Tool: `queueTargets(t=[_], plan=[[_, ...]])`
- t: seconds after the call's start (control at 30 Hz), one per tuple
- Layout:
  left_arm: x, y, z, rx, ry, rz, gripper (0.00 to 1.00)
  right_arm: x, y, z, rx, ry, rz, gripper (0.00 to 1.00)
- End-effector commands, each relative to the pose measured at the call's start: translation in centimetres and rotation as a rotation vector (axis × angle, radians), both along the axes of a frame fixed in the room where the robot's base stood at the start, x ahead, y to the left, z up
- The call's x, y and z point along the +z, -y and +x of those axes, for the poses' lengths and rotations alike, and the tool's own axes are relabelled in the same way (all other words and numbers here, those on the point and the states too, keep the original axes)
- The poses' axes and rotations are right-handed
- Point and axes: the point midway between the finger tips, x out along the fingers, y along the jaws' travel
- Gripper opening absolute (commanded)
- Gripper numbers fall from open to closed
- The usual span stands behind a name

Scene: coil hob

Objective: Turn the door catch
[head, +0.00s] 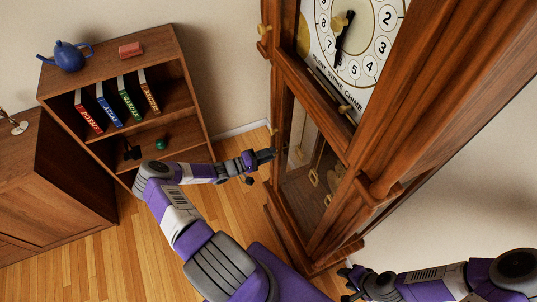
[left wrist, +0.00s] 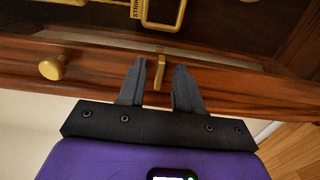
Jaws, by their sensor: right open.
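A tall wooden clock case (head: 385,150) with a glazed door stands at the right in the head view. In the left wrist view a small bent brass catch (left wrist: 160,62) sits on the wooden door frame. A round brass knob (left wrist: 53,67) is to its left. My left gripper (head: 266,157) is at the door's left edge; in the left wrist view its fingers (left wrist: 160,80) are apart, with the catch between and just beyond the tips. I cannot tell whether they touch it. The catch is not clear in the head view. My right gripper (head: 350,284) is open and empty, low near the case's base.
A bookshelf (head: 190,95) with several books, a blue teapot (head: 67,55) and a red box (head: 131,50) stands at the left. A wooden cabinet (head: 60,190) is beside it. Wooden floor (head: 90,270) is open in front. A brass pendulum part (left wrist: 180,27) shows behind the door.

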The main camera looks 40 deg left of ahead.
Motion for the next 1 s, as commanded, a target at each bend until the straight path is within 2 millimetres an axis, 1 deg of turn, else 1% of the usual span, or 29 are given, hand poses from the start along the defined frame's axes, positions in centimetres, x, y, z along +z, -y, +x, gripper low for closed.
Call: queueTargets(t=[0.27,0.37,0.6,0.7,0.83,1.0], plan=[[0.0,-0.1,-0.2,0.001,0.000,-0.001,0.34,0.0,0.0,0.0,0.000,0.000,0.000,0.43],[0.0,-0.7,-1.1,0.003,-0.002,0.000,0.34,-0.1,0.0,0.0,0.000,0.000,0.000,0.43],[0.0,-2.5,-4.7,0.002,-0.003,0.001,0.34,-0.3,0.0,0.0,0.000,0.000,0.000,0.43],[0.0,-3.1,-5.8,0.002,-0.001,0.000,0.34,-0.4,0.0,0.0,0.000,0.000,0.000,0.43],[0.0,-3.4,-6.6,0.000,0.000,0.000,0.34,-0.4,0.0,0.0,0.000,0.000,0.000,0.43],[0.0,-3.5,-6.8,-0.001,0.000,-0.001,0.34,-0.4,0.0,0.0,0.000,0.000,0.000,0.43]])
